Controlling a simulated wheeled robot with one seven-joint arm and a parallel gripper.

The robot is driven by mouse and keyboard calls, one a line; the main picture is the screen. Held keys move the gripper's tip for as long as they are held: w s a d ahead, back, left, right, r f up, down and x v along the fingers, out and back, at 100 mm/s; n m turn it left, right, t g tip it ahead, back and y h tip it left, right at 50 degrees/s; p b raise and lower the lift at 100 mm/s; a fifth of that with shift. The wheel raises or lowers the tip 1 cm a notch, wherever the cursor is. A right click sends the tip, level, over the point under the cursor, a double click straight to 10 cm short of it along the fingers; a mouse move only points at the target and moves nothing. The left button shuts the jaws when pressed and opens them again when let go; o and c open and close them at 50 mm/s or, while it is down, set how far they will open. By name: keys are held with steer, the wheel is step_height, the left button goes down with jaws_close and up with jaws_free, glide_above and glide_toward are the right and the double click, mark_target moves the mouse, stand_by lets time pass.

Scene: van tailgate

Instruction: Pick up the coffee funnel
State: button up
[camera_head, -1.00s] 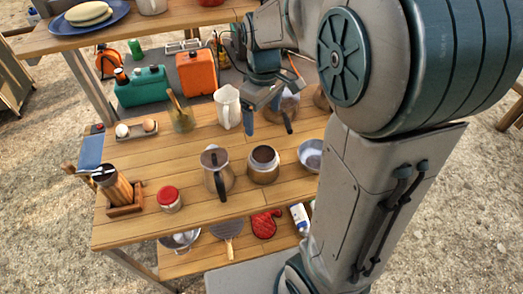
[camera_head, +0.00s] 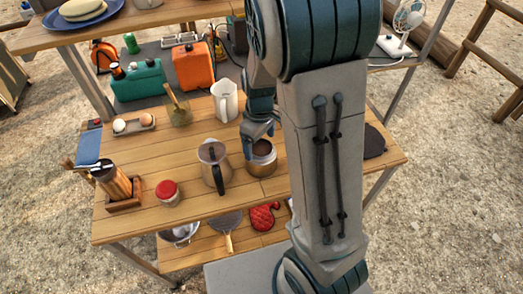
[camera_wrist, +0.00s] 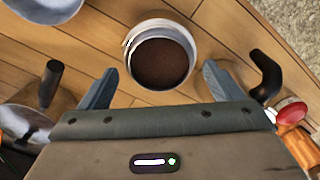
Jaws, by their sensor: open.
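The coffee funnel (camera_head: 262,149), filled with dark brown grounds, appears seated in the top of a round metal pot base (camera_head: 261,170) on the wooden table. In the wrist view, the funnel (camera_wrist: 160,62) shows as a round dark bed of coffee inside a pale rim, upright, just beyond the fingers. My gripper (camera_head: 257,132) is over the pot base in the head view, partly hidden by my arm. In the wrist view my gripper (camera_wrist: 160,72) is open and empty, one finger to each side of the funnel. Contact with it is not visible.
A metal coffee pot (camera_head: 213,165) with a black handle stands close on the left. A red-lidded jar (camera_head: 168,192) and wooden canister (camera_head: 112,180) are further left. A white pitcher (camera_head: 225,100) stands behind. Free table lies between jar and egg tray (camera_head: 134,124).

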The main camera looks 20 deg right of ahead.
mark_target(260, 151)
steer(key=shift+f, duration=0.3)
steer(key=c, duration=1.1)
steer(key=shift+o, duration=0.2)
step_height(260, 151, up, 10)
